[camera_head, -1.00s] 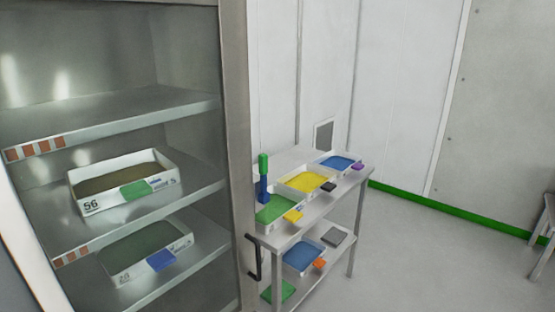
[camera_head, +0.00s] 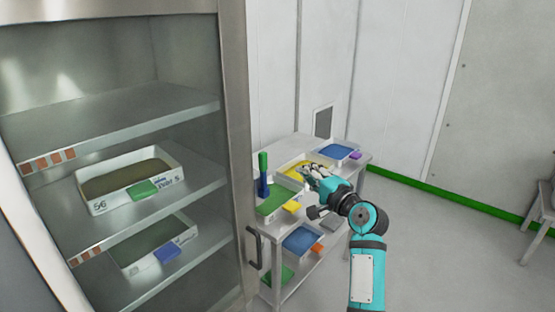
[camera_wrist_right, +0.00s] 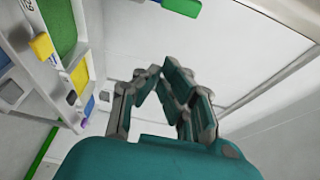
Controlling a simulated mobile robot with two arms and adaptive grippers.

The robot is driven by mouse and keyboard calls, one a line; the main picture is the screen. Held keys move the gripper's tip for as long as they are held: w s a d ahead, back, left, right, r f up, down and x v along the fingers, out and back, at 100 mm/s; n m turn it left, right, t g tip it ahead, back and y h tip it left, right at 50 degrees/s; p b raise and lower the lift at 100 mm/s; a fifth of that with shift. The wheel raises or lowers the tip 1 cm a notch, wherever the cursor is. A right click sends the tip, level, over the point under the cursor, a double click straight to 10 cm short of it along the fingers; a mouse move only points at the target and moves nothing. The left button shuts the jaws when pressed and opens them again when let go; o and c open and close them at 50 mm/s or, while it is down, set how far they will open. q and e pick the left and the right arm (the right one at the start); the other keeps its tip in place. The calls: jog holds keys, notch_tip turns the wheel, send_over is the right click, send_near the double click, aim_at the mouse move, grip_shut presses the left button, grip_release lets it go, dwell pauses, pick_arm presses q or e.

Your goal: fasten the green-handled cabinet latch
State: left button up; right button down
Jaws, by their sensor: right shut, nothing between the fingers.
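The steel cabinet (camera_head: 238,150) stands at the left, its shelves visible and a black handle (camera_head: 254,248) on its right edge. An upright piece, green (camera_head: 263,162) above and blue (camera_head: 262,187) below, shows just right of the cabinet's edge. I cannot tell whether it is fixed to the cabinet or stands on the cart behind. My right gripper (camera_head: 312,173) is shut and empty, right of the green piece and apart from it, in front of the cart. Its fingers also show in the right wrist view (camera_wrist_right: 161,72). My left gripper is not in view.
A two-level cart (camera_head: 352,178) behind my right gripper holds several coloured trays and blocks. Inside the cabinet, a white tray (camera_head: 97,207) and a lower tray (camera_head: 125,268) sit on shelves. A stool (camera_head: 540,215) stands at the far right. The floor (camera_head: 440,250) between is clear.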

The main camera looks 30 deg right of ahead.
aim_at(263, 176)
dwell(0.3)
jog(key=w+a+p, duration=0.4)
jog(key=w, duration=0.4)
jog(key=shift+w, duration=0.25)
jog(key=shift+w, duration=0.1)
dwell(0.4)
